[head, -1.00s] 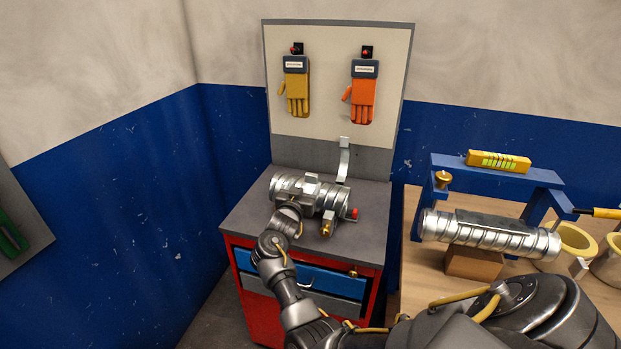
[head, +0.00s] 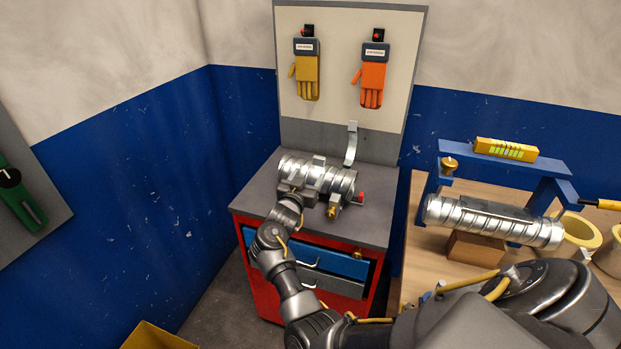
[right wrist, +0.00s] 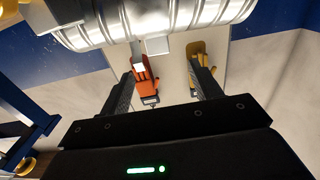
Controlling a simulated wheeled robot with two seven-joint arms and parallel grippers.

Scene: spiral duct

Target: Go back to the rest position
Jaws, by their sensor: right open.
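My right gripper (head: 303,187) is at the near left side of a silver spiral duct piece (head: 340,182) lying on the grey top of a red cabinet (head: 262,290). Its jaws are small and partly merged with the duct in the head view. In the right wrist view the two fingers of my right gripper (right wrist: 165,75) stand apart with nothing between them. The duct (right wrist: 170,18) crosses the top of that view, beyond the fingertips; whether they touch it is unclear. My left gripper is not in view.
A backboard (head: 340,95) holds a yellow glove (head: 307,75) and an orange glove (head: 373,80). At right, a wooden table (head: 420,262) bears another duct (head: 490,222), a blue frame (head: 510,160) and yellow rings. A yellow box edge (head: 155,337) shows at the bottom. A blue drawer (head: 335,263) fronts the cabinet.

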